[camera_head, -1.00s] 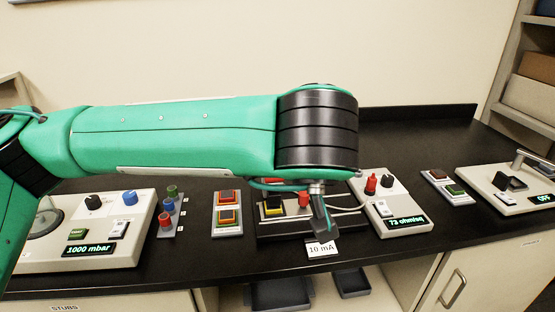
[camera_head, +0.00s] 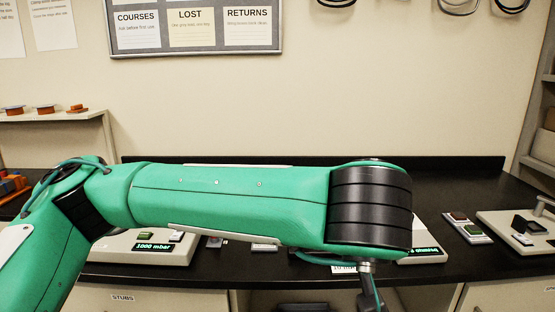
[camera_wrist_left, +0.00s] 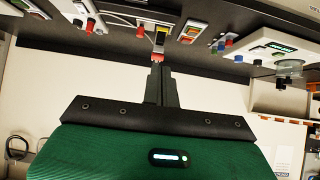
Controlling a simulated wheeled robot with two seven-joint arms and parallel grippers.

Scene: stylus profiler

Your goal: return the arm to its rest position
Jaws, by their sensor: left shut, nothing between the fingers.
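My left arm (camera_head: 235,205), green with a black ringed joint, reaches across the head view from the left, over the black bench. My left gripper (camera_head: 370,298) hangs below the ringed joint at the bottom of the head view, partly cut off by the frame edge. In the left wrist view the left gripper (camera_wrist_left: 158,62) is shut and empty, with its narrow fingers together. Its tips overlap a red and yellow button block in that picture; whether they touch it I cannot tell. My right gripper is not in view.
The arm hides much of the bench (camera_head: 478,180). A 1000 mbar instrument (camera_head: 115,248) stands at left. A button panel (camera_head: 466,228) and a pale lever device (camera_head: 515,240) stand at right. A notice board (camera_head: 195,48) hangs on the wall. Shelving borders the right side.

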